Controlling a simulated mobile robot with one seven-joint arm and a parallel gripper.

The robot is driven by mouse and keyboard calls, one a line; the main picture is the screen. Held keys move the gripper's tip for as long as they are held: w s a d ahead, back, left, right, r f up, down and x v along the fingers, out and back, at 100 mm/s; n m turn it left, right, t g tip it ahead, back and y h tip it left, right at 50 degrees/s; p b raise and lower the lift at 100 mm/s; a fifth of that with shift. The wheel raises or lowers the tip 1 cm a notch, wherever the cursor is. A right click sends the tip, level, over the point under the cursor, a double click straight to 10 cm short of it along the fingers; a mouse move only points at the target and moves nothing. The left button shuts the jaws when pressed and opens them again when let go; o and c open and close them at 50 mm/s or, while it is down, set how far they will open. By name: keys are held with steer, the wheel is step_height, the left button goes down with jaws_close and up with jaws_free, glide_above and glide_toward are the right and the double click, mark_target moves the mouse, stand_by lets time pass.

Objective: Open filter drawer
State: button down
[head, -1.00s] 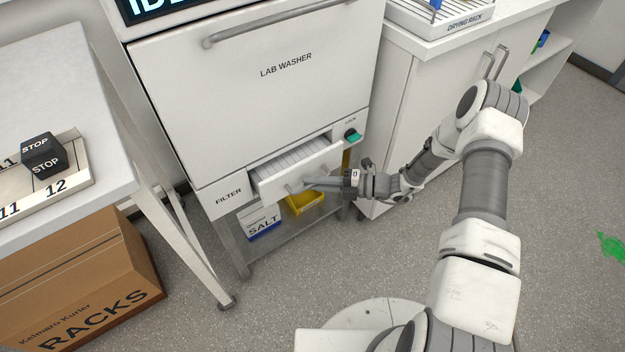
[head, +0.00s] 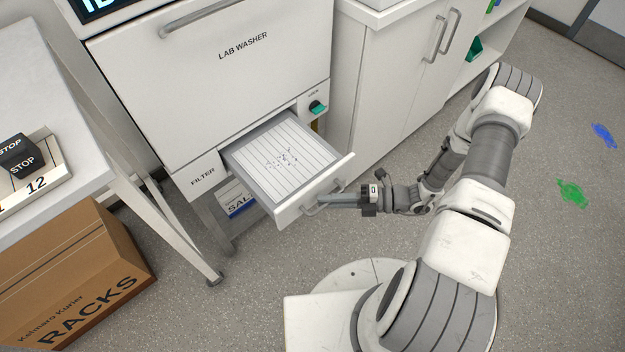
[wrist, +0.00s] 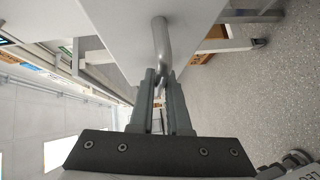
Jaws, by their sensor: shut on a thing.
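The filter drawer (head: 262,139) is white with a ribbed inside and dark specks scattered on its bottom. It stands well out of the lab washer (head: 232,75), below the washer door. My gripper (head: 325,200) is at the drawer's front, shut on the drawer handle (wrist: 161,45). In the wrist view my gripper (wrist: 160,90) has its two fingers closed around one end of the grey bar handle. The drawer front fills the upper middle of that view.
A green lock knob (head: 317,107) sits on the washer right of the drawer. A salt box (head: 238,203) stands on the shelf below. A white table (head: 88,118) and a cardboard racks box (head: 80,265) are at left.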

steer(key=s+d, duration=0.2)
steer(key=shift+s, duration=0.35)
steer(key=c, duration=0.9)
jaws_free()
steer(key=d, duration=0.5)
steer(key=s+d+r+p, duration=0.1)
steer(key=d, duration=0.5)
steer(key=s+d+r, duration=0.1)
steer(key=d, duration=0.5)
steer(key=shift+s+r, duration=0.25)
